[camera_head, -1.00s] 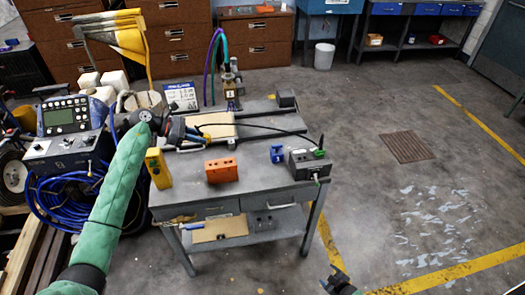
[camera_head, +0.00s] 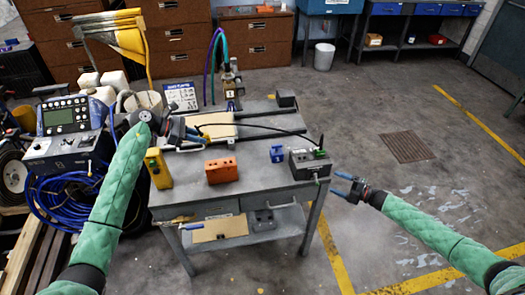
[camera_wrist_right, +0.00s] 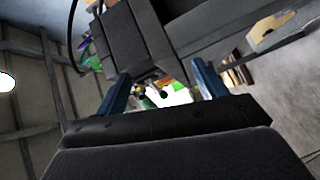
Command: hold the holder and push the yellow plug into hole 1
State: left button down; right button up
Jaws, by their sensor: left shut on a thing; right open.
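My left gripper (camera_head: 199,136) is shut over the back left of the grey workbench; what it grips is too small to make out. A black cable (camera_head: 262,127) runs from near it to a grey box (camera_head: 306,164) with a green plug (camera_head: 320,153) at the right. An orange block (camera_head: 221,170) with dark holes stands near the front edge. A yellow upright piece (camera_head: 158,168) is at the left, a blue piece (camera_head: 277,153) beside the grey box. My right gripper (camera_head: 343,184) is open and empty, right of the bench; its fingers show in the wrist view (camera_wrist_right: 162,88). I cannot pick out hole 1.
The grey workbench (camera_head: 262,189) has a lower shelf. A tan board (camera_head: 212,126) lies at its back left. A blue console (camera_head: 66,117) and coiled blue hose (camera_head: 65,205) crowd the left. The floor right of the bench is open, with a grate (camera_head: 407,147).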

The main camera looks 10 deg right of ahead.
jog(key=s+a+r+n+g+y, duration=0.1)
jog(key=s+r+n+g+y, duration=0.1)
jog(key=r+n+g, duration=0.8)
jog(key=s+a+r+n+g+y, duration=0.15)
jog(key=r+n, duration=0.55)
jog(key=r, duration=0.8)
jog(key=n+h, duration=0.3)
jog(key=n, duration=1)
send_near(235, 163)
jog(key=x, duration=0.6)
jog(key=w+x, duration=0.1)
jog(key=x, duration=0.3)
jog(key=shift+d+f, duration=0.1)
jog(key=shift+f, duration=0.35)
